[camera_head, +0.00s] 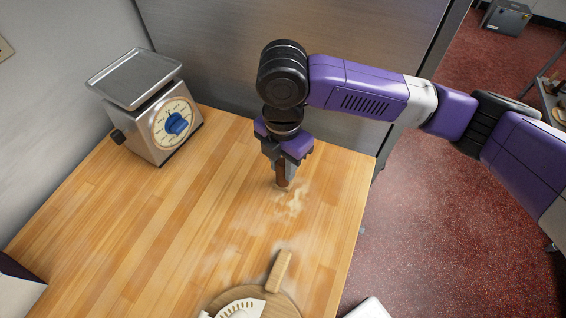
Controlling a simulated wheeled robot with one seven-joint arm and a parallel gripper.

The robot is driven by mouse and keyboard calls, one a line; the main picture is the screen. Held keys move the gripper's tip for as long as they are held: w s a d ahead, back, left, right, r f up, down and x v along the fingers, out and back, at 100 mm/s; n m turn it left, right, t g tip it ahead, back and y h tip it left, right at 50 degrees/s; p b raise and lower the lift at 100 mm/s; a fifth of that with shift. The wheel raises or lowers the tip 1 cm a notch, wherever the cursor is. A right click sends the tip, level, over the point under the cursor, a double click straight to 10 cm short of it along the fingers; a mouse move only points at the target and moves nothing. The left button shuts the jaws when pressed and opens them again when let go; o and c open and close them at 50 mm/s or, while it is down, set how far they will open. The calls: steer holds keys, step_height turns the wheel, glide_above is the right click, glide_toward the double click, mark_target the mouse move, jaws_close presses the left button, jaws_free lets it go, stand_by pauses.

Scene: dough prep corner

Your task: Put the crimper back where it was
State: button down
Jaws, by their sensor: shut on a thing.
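My gripper (284,178) points down over the far right part of the wooden worktop (150,230). It is shut on a small dark brown upright piece, which I take to be the crimper (283,176). Most of the crimper is hidden between the fingers. Its lower end is at or just above the worktop, beside a patch of pale flour (293,204); I cannot tell if it touches.
A dial scale (158,115) stands at the back left. A metal panel (215,50) stands behind the worktop. The worktop's middle is clear.

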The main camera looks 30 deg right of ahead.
steer(key=shift+f, duration=0.15)
steer(key=c, duration=1.1)
jaws_free()
step_height(320, 180, up, 12)
steer(key=shift+r+b, duration=0.2)
steer(key=shift+b, duration=0.15)
